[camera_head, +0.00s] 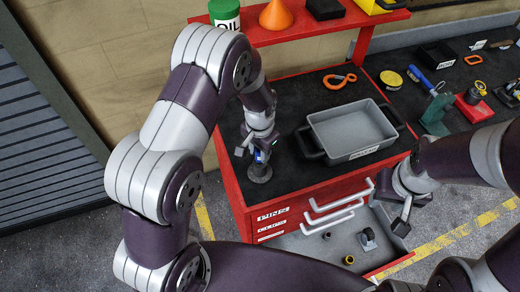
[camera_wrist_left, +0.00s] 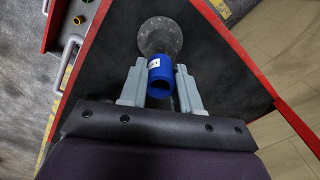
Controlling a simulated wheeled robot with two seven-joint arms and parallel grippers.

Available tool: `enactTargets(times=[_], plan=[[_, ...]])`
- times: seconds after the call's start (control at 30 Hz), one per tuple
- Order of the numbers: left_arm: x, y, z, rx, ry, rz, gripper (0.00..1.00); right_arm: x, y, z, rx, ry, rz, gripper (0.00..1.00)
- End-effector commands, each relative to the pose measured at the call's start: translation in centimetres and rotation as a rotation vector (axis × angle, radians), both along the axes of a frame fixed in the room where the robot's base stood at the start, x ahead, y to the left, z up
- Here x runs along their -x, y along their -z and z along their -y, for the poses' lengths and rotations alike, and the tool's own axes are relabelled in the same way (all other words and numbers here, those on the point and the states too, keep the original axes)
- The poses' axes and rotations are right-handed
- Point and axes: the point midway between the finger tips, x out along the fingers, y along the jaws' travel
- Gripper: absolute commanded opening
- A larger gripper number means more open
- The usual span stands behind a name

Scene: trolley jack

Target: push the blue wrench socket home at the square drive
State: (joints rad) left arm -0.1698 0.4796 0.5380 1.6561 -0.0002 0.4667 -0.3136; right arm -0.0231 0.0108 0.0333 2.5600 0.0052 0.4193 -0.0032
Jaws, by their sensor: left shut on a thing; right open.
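The blue wrench socket (camera_wrist_left: 160,76) is a short hollow cylinder with a small white label. It sits between the two fingers of my left gripper (camera_wrist_left: 160,88), which is shut on it. In the head view the socket (camera_head: 260,156) shows as a small blue patch under my left gripper (camera_head: 256,150), above a grey round base (camera_head: 260,174) on the bench's black top. The round base (camera_wrist_left: 160,36) also shows beyond the socket in the left wrist view. The square drive is hidden, so I cannot tell how the socket meets it. My right gripper (camera_head: 398,208) is open and empty, above the open drawer.
A grey tray (camera_head: 350,126) with black handles stands right of the round base. The red cabinet's open drawer (camera_head: 340,240) holds a few small parts. A red shelf (camera_head: 300,30) with an oil can and orange cone stands behind. Tools lie on the far right bench.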

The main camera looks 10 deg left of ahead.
Motion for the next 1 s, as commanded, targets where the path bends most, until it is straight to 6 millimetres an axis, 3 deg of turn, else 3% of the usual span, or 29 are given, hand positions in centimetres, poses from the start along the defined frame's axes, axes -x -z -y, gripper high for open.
enactTargets(times=[0.9,0.93,1.0], plan=[[0.0,2.4,0.0,0.000,0.000,0.000,0.00,0.0,1.7,0.0,0.000,0.000,0.000,0.43],[0.0,2.4,0.0,0.000,0.000,0.000,0.35,0.0,1.7,0.0,0.000,0.000,0.000,0.43],[0.0,2.3,0.0,0.000,0.000,0.000,0.58,0.0,1.6,0.0,0.000,0.000,0.000,0.43]])
